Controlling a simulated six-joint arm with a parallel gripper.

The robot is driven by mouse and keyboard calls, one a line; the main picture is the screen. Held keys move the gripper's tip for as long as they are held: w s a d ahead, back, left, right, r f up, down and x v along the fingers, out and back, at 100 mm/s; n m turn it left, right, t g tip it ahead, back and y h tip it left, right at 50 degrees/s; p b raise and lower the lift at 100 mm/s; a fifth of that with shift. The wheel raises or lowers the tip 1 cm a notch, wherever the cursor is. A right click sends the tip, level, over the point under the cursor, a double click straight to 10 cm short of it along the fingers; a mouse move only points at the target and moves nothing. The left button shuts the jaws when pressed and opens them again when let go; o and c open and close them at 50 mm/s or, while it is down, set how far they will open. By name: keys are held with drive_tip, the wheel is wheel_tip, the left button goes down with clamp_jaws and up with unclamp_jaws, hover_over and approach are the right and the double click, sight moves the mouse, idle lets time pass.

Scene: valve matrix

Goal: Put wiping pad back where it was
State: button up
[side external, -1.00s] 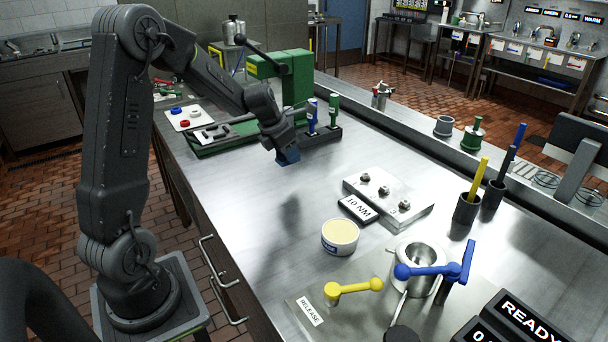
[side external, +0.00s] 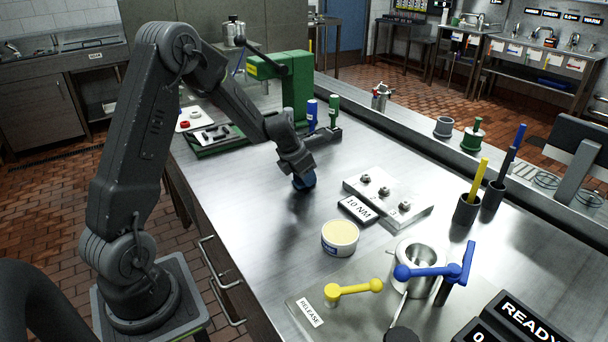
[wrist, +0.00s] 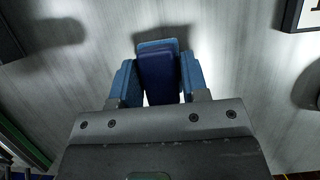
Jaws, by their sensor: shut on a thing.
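My gripper (side external: 301,176) is over the open steel bench, left of the 10 NM plate. It is shut on a dark blue pad, the wiping pad (wrist: 160,75), which sits between the two lighter blue fingers in the wrist view. In the side external view the blue at the gripper's tip (side external: 304,183) is small, and pad and fingers are hard to tell apart there. A dark shadow lies close by on the bench; I cannot tell the exact height of the pad above it.
A metal block with several knobs (side external: 400,199) and the 10 NM plate (side external: 357,209) stand to the right. A round tub (side external: 340,238) is nearer the camera. Bare bench lies to the left.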

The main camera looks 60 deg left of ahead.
drive_tip(key=o, duration=0.8)
drive_tip(key=shift+f, duration=0.15)
drive_tip(key=shift+o, duration=0.2)
drive_tip(key=v, duration=1.1)
drive_tip(key=s+d+r+m, duration=0.4)
drive_tip(key=d+r+m, duration=0.2)
drive_tip(key=d+m, duration=0.35)
drive_tip(key=s+d+r+m, duration=0.1)
drive_tip(key=s+d+m, duration=0.2)
drive_tip(key=s+m, duration=0.2)
drive_tip(key=s+d+r+m, duration=0.1)
drive_tip(key=s+d+m, duration=0.3)
drive_tip(key=m, duration=0.8)
drive_tip(key=s+d+r+m+t, duration=0.1)
drive_tip(key=s+d+m, duration=0.3)
drive_tip(key=s+m, duration=0.3)
drive_tip(key=shift+s+d+m, duration=0.2)
drive_tip(key=shift+s+m, duration=0.2)
drive_tip(key=shift+m, duration=0.85)
